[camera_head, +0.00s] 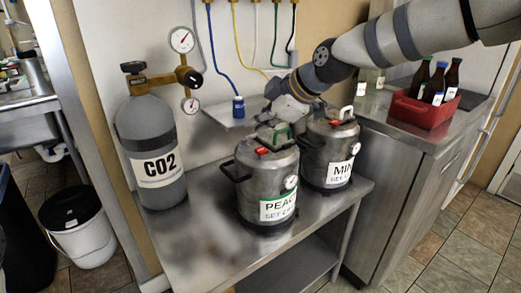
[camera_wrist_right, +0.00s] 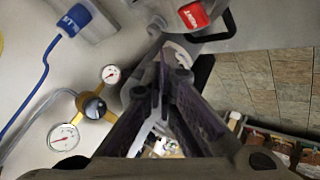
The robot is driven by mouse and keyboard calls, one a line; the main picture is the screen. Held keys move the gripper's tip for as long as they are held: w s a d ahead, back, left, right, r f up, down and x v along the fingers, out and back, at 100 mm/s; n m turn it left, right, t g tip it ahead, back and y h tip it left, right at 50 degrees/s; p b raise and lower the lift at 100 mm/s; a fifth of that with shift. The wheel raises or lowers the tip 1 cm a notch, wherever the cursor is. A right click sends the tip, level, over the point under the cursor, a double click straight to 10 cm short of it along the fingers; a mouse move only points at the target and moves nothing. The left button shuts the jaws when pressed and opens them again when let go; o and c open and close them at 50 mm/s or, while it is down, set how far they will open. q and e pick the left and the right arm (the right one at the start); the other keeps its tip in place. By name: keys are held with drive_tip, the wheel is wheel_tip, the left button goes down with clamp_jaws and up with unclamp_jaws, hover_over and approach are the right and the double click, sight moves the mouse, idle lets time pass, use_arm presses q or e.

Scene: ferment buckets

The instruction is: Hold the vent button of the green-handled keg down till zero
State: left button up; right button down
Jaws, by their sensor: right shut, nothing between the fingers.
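The green-handled keg (camera_head: 267,182) is a grey metal keg labelled "PEAC…" at the front of the steel table. My left gripper is not in view.
A second keg labelled "MIN…" (camera_head: 329,153) stands close behind, to the right. A CO2 cylinder (camera_head: 151,150) stands left. A blue connector (camera_head: 238,107) is on a wall shelf. A red crate of bottles (camera_head: 422,111) is on the right counter. The table's front left is bare.

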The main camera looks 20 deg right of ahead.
sight(260, 151)
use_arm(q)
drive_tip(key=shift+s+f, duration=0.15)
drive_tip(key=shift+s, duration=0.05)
use_arm(e)
drive_tip(key=shift+f, duration=1.5)
drive_tip(key=shift+f, duration=0.35)
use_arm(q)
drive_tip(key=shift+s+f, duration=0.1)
use_arm(e)
drive_tip(key=shift+f, duration=0.75)
idle(1.3)
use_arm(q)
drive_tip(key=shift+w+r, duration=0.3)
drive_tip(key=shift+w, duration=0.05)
use_arm(e)
drive_tip(key=shift+r, duration=1.1)
drive_tip(key=shift+r, duration=0.1)
drive_tip(key=shift+r+p, duration=0.5)
drive_tip(key=shift+r, duration=2)
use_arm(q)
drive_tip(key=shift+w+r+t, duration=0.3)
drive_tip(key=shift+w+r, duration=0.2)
